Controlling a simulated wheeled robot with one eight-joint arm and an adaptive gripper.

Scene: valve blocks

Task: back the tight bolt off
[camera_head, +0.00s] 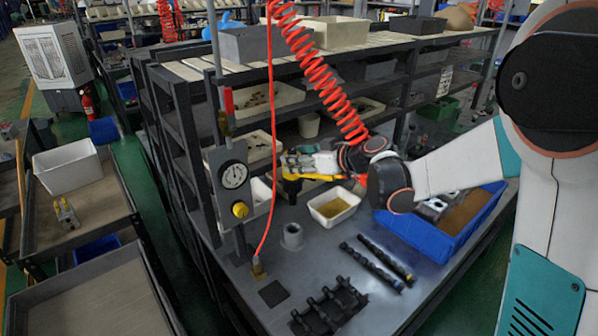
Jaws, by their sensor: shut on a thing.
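My gripper (296,163) is above the left part of the workbench, at the end of my arm reaching in from the right. It is shut on a yellow and black tool (293,184), which looks like a power driver and is partly hidden by the gripper. The bolt cannot be made out at this size. Metal valve blocks (433,208) lie in a blue crate (409,232) on the right of the bench, partly hidden by my arm.
A white tray (334,206) of small yellowish parts and a grey cylinder (291,236) stand nearby. Dark shafts (374,266) and a dark ribbed part (327,311) lie in front. A gauge panel (234,182) and red coiled hose (325,75) are close to my gripper.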

